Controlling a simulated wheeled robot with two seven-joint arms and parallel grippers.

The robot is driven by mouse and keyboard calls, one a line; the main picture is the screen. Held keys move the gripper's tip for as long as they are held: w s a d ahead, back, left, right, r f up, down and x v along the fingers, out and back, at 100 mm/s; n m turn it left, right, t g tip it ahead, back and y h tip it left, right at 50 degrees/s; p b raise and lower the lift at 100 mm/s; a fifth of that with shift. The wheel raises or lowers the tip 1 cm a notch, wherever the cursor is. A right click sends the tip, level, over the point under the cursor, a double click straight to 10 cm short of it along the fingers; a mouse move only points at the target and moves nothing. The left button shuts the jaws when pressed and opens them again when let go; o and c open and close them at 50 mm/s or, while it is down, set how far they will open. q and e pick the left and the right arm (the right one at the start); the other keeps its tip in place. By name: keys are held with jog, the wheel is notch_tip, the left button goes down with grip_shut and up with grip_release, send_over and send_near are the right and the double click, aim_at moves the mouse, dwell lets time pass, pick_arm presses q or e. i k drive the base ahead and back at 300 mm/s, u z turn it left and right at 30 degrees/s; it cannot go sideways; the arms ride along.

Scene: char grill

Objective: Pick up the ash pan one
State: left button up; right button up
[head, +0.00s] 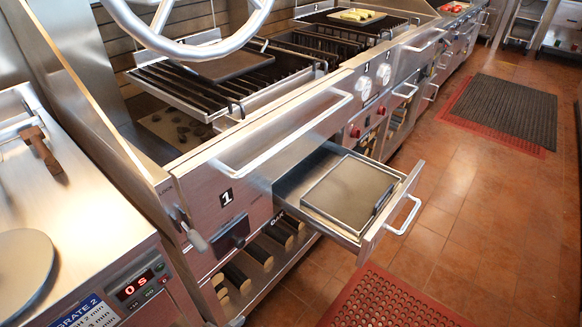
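The ash pan (350,189) is a flat, dark, square pan with a light metal rim. It lies in an open metal drawer (290,187) that sticks out of the front of the grill marked 1. A raised strip, perhaps the pan's handle, shows along its right side near the drawer front. The drawer front has a bar handle (407,215). Neither of my grippers is in view, so nothing is seen touching the pan or the drawer.
A long handle bar (285,137) runs across the grill front above the drawer. A white wheel (190,45) hangs at upper left. A steel counter (85,215) stands at left. A red mat (385,300) lies below the drawer.

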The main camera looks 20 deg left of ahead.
aim_at(350, 195)
jog(key=z, duration=1.05)
jog(key=i, duration=2.2)
